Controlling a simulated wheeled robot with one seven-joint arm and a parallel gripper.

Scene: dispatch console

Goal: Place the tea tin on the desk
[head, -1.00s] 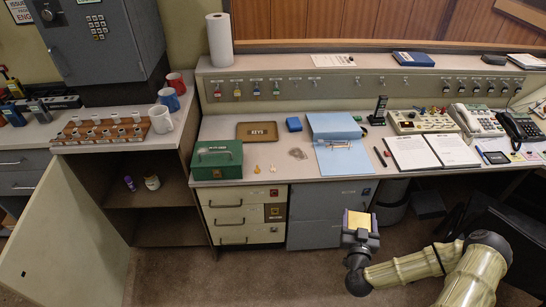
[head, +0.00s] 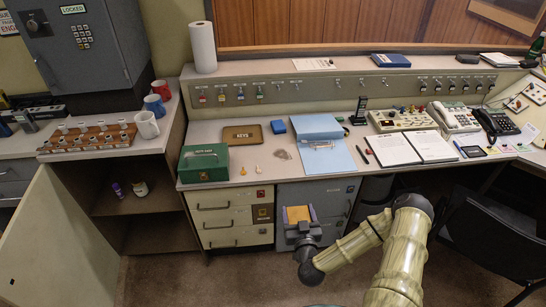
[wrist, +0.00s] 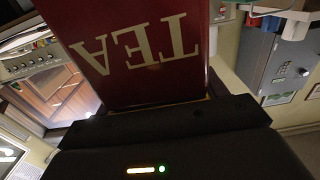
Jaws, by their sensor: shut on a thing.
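The tea tin (wrist: 150,50) is dark red with cream "TEA" lettering, upside down in the wrist view. In the head view its gold-yellow top (head: 298,214) shows. My gripper (head: 302,230) is shut on the tin and holds it in front of the desk's drawers, below the level of the desk top. The desk (head: 350,176) runs across the head view. Its front strip has bare patches between the papers. The wrist view also shows my gripper (wrist: 160,125) against the tin; the fingertips are hidden.
A green cash box (head: 203,166), key tags, a blue folder (head: 328,160) and an open binder (head: 400,150) lie on the desk. An open cabinet with mugs on top stands left. A black chair (head: 495,235) is at the right.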

